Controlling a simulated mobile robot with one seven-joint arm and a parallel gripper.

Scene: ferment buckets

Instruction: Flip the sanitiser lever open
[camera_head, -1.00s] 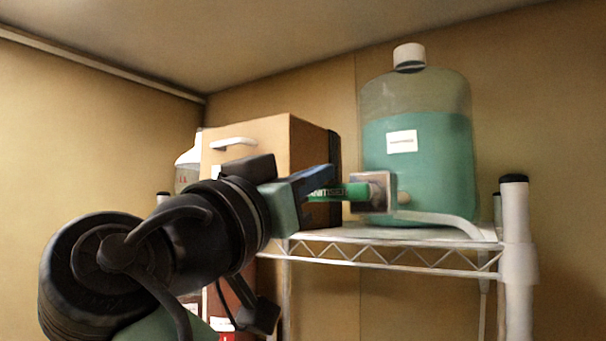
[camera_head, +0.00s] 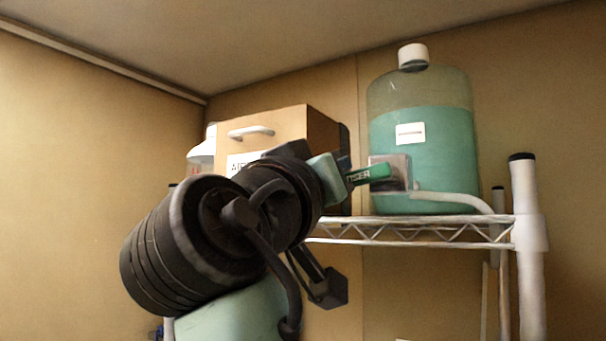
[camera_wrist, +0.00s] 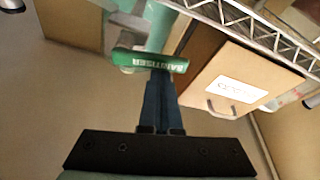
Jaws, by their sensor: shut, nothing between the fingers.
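The green sanitiser lever (camera_head: 369,174) with white lettering sticks out to the left from the grey valve block (camera_head: 391,170) at the foot of the bottle. The large clear bottle (camera_head: 425,157) holds green liquid and has a white cap and label. My gripper (camera_wrist: 160,75) has its dark blue fingers together, with nothing between them. In the wrist view the fingertips are right at the lever (camera_wrist: 150,60), overlapping its lower edge; whether they touch cannot be told. In the head view my wrist hides most of the fingers and the lever's left end may be covered.
A white wire shelf (camera_head: 420,230) carries the bottle. A tan drawer box (camera_head: 275,125) stands left of it, close behind my wrist, and a clear container (camera_head: 200,158) farther left. A pale tube (camera_head: 455,199) runs right from the valve. A white post (camera_head: 526,215) stands at right.

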